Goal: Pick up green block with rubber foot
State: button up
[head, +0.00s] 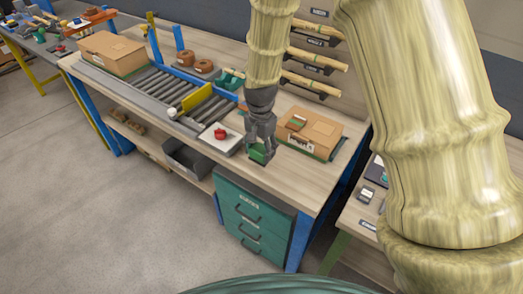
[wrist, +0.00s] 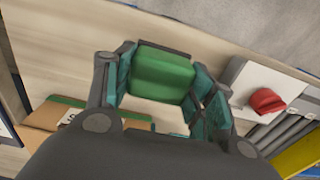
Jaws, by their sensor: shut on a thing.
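The green block (wrist: 162,74) is between the two fingers of my gripper (wrist: 163,85) in the wrist view. The fingers are shut on it, with a pad against each side. In the head view the green block (head: 257,152) shows at the tip of my gripper (head: 258,142), over the front part of the wooden bench (head: 190,132). I cannot tell whether the block touches the bench top or is just above it.
A cardboard box (head: 318,130) lies to the right. A roller conveyor (head: 170,90) with a yellow bar (head: 196,100) runs left. A green drawer cabinet (head: 250,215) stands below the bench edge.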

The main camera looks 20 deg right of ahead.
jog(key=s+a+r+b, duration=0.1)
jog(key=s+a+b, duration=0.2)
jog(key=s, duration=0.9)
jog(key=a, duration=0.3)
jog(key=shift+s+r, duration=0.2)
jog(key=shift+s, duration=0.1)
